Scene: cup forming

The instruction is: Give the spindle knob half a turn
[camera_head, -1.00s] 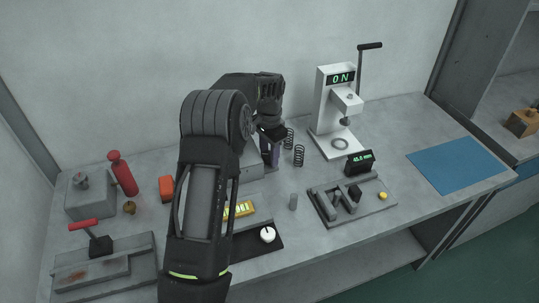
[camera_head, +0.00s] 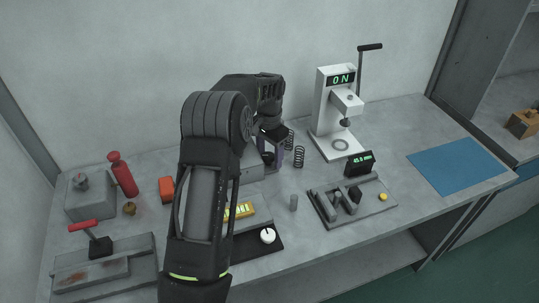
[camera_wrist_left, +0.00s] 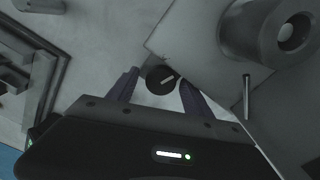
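The spindle knob (camera_wrist_left: 161,80) is a dark round cap with a pale line across its face, seen in the left wrist view. It lies between the two purple-grey fingers of my left gripper (camera_wrist_left: 159,79). The fingers are apart, one on each side of the knob, with a small gap visible on the left side; contact on the right side is unclear. In the head view my left gripper (camera_head: 274,151) is beside the grey machine block (camera_head: 251,168), and my arm hides much of that block. My right gripper is not in view.
A white press (camera_head: 326,105) with an "ON" display stands behind right. Coil springs (camera_head: 299,157) stand near my gripper. A blue mat (camera_head: 457,165) leaves free room at the far right.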

